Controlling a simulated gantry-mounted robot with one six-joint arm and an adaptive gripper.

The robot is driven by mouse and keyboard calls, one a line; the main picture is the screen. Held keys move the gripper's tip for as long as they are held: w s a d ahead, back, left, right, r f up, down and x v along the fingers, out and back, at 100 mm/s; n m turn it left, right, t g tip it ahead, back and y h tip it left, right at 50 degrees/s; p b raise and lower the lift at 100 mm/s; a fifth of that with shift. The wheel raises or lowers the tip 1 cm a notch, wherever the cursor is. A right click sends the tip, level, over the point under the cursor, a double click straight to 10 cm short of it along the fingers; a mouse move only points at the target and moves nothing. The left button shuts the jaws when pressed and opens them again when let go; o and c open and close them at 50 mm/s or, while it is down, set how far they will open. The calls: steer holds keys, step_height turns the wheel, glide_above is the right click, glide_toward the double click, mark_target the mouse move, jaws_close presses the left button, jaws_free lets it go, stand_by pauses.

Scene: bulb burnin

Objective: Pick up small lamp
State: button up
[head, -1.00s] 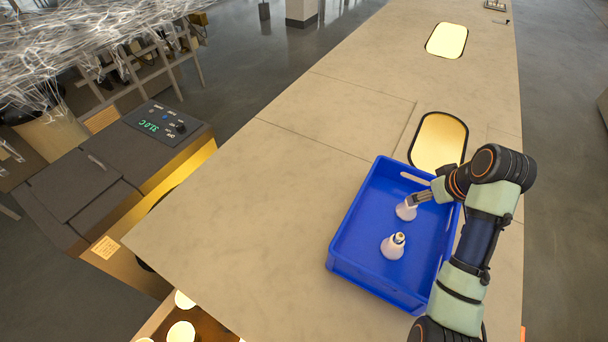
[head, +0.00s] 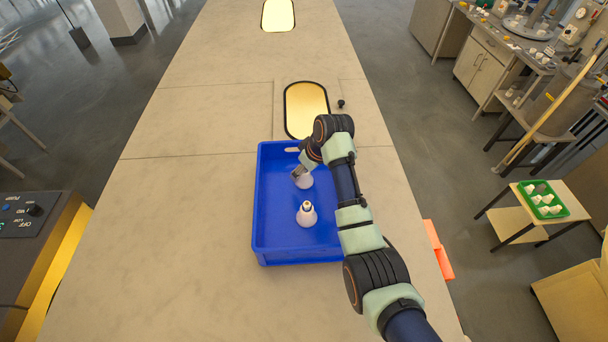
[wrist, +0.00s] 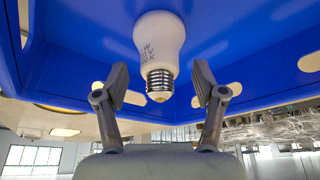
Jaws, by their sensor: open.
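Two white lamps stand in a blue tray (head: 270,215), bulb end down with their screw bases up. The far lamp (head: 305,180) is at my gripper (head: 297,172). The near lamp (head: 306,214) stands apart from it, closer to the tray's front. In the wrist view the lamp (wrist: 158,45) has printing on its side and a metal screw base pointing at my gripper (wrist: 160,92). The two fingers are open on either side of the base, with gaps on both sides. I cannot tell which lamp is the smaller.
The tray's walls surround both lamps. A lit oval panel (head: 306,108) lies in the counter behind the tray. The counter (head: 180,240) left of the tray is clear. A green tray (head: 543,200) with several white items is on a side table at right.

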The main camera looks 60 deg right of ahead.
steer(key=c, duration=1.3)
steer(key=shift+o, duration=0.2)
steer(key=shift+r, duration=0.15)
step_height(320, 180, up, 20)
